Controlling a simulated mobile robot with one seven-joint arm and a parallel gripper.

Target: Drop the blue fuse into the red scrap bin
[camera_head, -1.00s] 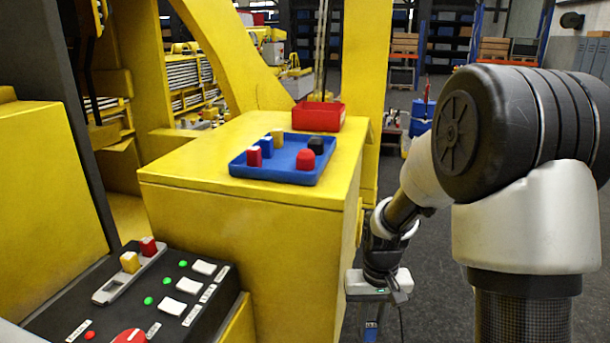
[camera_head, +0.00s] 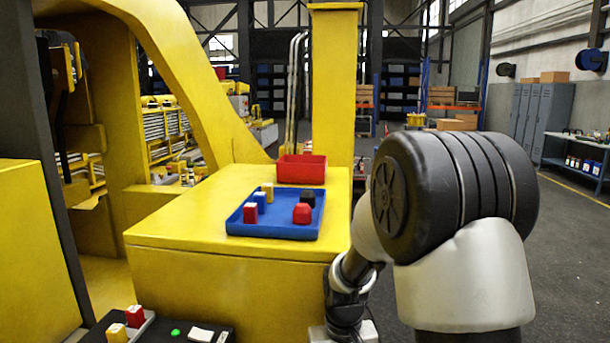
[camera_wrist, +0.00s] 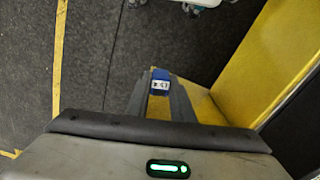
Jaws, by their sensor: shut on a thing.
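My gripper (camera_wrist: 160,98) is shut on a blue fuse (camera_wrist: 160,75) with a white label, seen between the fingertips in the wrist view, above the dark floor. In the head view only my wrist shows at the bottom edge, right of the yellow housing; the fingers and held fuse are out of frame. The red scrap bin (camera_head: 302,169) stands at the back of the yellow housing top, up and left of my gripper. Its inside bottom is hidden.
A blue tray (camera_head: 275,232) in front of the bin holds a red fuse (camera_head: 250,213), another blue fuse (camera_head: 260,198), a yellow fuse, a black knob and a red knob (camera_head: 302,213). A yellow post (camera_head: 333,90) rises behind the bin. A control panel (camera_head: 165,330) sits lower left.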

